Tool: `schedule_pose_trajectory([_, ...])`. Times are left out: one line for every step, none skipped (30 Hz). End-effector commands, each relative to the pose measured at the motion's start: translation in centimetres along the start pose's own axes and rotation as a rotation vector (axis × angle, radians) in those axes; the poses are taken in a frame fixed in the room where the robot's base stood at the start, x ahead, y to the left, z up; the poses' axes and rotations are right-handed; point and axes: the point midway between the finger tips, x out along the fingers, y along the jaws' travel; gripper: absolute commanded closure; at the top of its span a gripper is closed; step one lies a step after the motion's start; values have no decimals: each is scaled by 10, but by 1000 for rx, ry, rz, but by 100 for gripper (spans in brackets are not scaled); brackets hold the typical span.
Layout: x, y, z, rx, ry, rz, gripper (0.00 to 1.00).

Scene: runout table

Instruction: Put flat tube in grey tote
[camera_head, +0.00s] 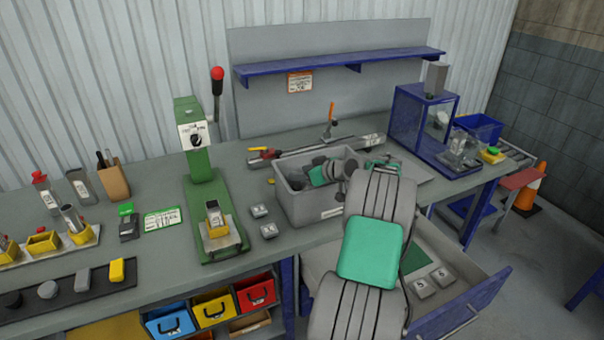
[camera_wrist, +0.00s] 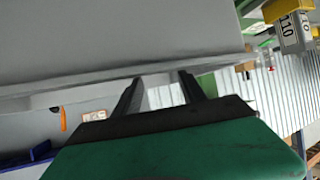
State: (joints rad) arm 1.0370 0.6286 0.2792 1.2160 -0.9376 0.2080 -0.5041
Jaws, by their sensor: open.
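The grey tote (camera_head: 313,207) stands on the bench in the middle of the head view, with a white label on its front. My wrist and gripper (camera_head: 304,180) are over and partly inside its opening and hide much of the inside. In the wrist view my gripper (camera_wrist: 160,82) is open, with two dark fingers apart and nothing visible between them. A grey wall with a pale rim, apparently the tote's (camera_wrist: 120,40), fills the top of that view close to the fingertips. I cannot pick out the flat tube for sure in either view.
A green press (camera_head: 205,180) stands left of the tote. A blue-framed machine (camera_head: 425,120) stands to its right, and a blue shelf (camera_head: 340,66) hangs behind. An open drawer (camera_head: 455,290) juts out below. Bench top left of the tote holds small grey blocks (camera_head: 260,210).

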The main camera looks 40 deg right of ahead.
Motion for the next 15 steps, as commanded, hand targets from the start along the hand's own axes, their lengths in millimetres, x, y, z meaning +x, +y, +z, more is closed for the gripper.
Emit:
schedule_pose_trajectory([-3,0,-6,-1,0,0,51])
schedule_pose_trajectory([-5,0,-10,-1,0,0,51])
schedule_pose_trajectory([-8,0,-15,-1,0,0,51])
schedule_pose_trajectory([-11,0,-19,-1,0,1,51])
schedule_pose_trajectory([-16,2,-10,-1,1,4,51])
schedule_pose_trajectory([-26,2,-8,-1,2,6,51])
schedule_pose_trajectory([-35,2,-8,-2,2,7,51])
schedule_pose_trajectory([-43,2,-7,-2,2,7,51])
schedule_pose_trajectory([-55,3,-7,-1,2,8,51])
schedule_pose_trajectory([-64,2,-7,-2,2,7,51])
schedule_pose_trajectory([-72,2,-7,-1,1,7,51])
schedule_pose_trajectory([-82,2,-7,-1,2,6,51])
schedule_pose_trajectory([-90,2,-7,-1,1,6,51])
schedule_pose_trajectory([-96,1,-8,-1,1,5,51])
schedule_pose_trajectory([-104,2,-8,0,1,5,51])
